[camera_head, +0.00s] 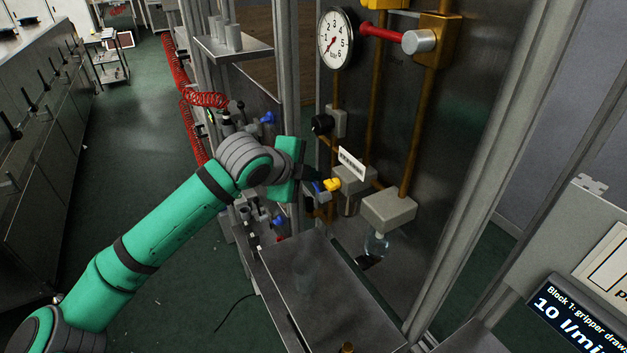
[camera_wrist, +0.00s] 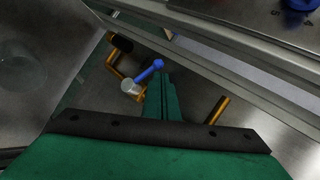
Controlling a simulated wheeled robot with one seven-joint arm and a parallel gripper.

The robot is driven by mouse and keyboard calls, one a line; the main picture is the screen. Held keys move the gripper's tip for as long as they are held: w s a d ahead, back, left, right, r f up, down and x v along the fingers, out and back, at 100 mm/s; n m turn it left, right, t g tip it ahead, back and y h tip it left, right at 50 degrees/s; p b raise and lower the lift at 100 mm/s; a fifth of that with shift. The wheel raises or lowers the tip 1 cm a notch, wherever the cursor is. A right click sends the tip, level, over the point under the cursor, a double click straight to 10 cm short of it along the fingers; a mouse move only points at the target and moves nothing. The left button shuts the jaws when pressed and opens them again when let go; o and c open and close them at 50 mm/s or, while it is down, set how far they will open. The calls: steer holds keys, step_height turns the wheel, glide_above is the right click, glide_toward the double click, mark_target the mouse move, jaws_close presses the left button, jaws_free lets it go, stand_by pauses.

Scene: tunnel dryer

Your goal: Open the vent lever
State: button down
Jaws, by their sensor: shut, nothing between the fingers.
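My gripper (camera_head: 312,179) reaches from the left toward the pipework on the metal panel. In the wrist view its green fingers (camera_wrist: 161,82) are together with nothing between them. A small blue lever (camera_wrist: 150,70) on a round pale hub (camera_wrist: 131,87) lies just left of the fingertips; I cannot tell whether they touch. It also shows in the head view (camera_head: 319,187), partly hidden by my gripper. No readable label shows which is the vent lever.
A pressure gauge (camera_head: 334,38) and a black knob (camera_head: 322,124) are above my gripper. Grey blocks (camera_head: 389,209) on brass pipes stand to its right. A metal shelf (camera_head: 318,290) lies below. A frame rail (camera_wrist: 230,40) crosses the wrist view. Open floor (camera_head: 130,130) lies left.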

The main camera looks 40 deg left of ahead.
steer(key=shift+w+a+f, duration=0.1)
steer(key=shift+a+f, duration=0.3)
steer(key=shift+f, duration=0.45)
stand_by(1.0)
stand_by(0.3)
steer(key=shift+s+d+r, duration=0.1)
steer(key=shift+d+r, duration=0.25)
steer(key=shift+r, duration=0.4)
steer(key=shift+s+d+r, duration=0.1)
steer(key=shift+d+r, duration=0.2)
steer(key=shift+r, duration=0.4)
steer(key=shift+r, duration=0.1)
steer(key=shift+s+d+r, duration=0.1)
steer(key=shift+d+r, duration=0.25)
steer(key=shift+r, duration=0.35)
steer(key=shift+s+d+r, duration=0.15)
steer(key=shift+d+r, duration=0.2)
steer(key=shift+r, duration=0.4)
steer(key=shift+s+d+r, duration=0.1)
steer(key=shift+d+r, duration=0.25)
steer(key=shift+r, duration=0.35)
